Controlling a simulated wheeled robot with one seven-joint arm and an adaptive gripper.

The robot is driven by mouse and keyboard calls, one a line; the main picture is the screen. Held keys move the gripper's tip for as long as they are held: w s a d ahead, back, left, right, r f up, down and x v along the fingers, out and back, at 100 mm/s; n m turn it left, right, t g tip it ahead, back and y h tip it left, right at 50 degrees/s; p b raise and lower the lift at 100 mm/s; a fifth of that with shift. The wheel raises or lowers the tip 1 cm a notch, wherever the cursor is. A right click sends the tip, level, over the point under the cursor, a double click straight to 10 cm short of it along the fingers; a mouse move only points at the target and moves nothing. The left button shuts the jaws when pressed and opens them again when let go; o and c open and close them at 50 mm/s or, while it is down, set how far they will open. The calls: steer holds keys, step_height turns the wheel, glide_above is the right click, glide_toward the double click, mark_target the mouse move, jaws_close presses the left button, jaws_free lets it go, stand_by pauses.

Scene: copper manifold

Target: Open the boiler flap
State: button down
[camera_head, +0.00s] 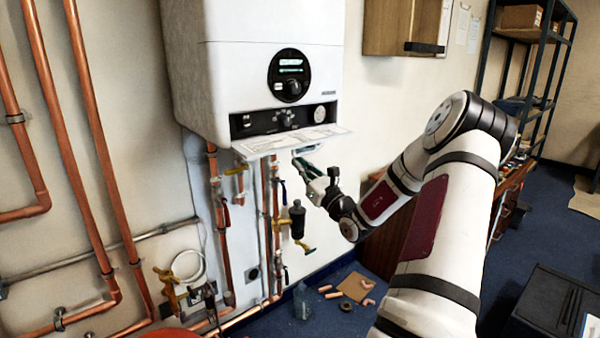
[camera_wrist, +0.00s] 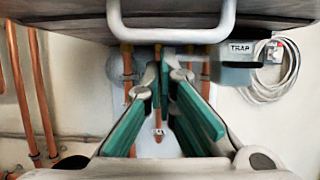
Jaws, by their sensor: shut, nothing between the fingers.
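The white boiler (camera_head: 265,75) hangs on the wall in the head view. Its flap (camera_head: 295,142) sticks out nearly level below the dark control strip (camera_head: 284,119), with printed sheets on its upper face. The knobs on the strip are uncovered. My gripper (camera_head: 303,164), with green finger pads, is just below the flap; whether it touches the flap cannot be told. In the wrist view my gripper (camera_wrist: 165,88) is shut and empty, pointing at pipes under the boiler. A pale U-shaped bar (camera_wrist: 170,36) crosses above the fingers, below a grey underside.
Copper pipes (camera_head: 92,120) run up the wall at left. Valves with a black-bodied fitting (camera_head: 297,220) are below the boiler, near my gripper. A grey box marked TRAP (camera_wrist: 240,62) and a coiled white cable (camera_wrist: 275,75) are at right in the wrist view. Pipe pieces lie on the floor.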

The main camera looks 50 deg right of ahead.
mark_target(299, 145)
steer(key=shift+s+a+r, duration=0.25)
steer(key=shift+s+r, duration=0.1)
steer(key=shift+s, duration=0.2)
steer(key=shift+p, duration=0.35)
steer(key=s+r+g+p, duration=0.1)
steer(key=g+p, duration=0.1)
steer(key=p, duration=0.2)
steer(key=shift+s+a+r+p, duration=0.1)
steer(key=shift+r+p, duration=0.1)
steer(key=shift+p, duration=0.2)
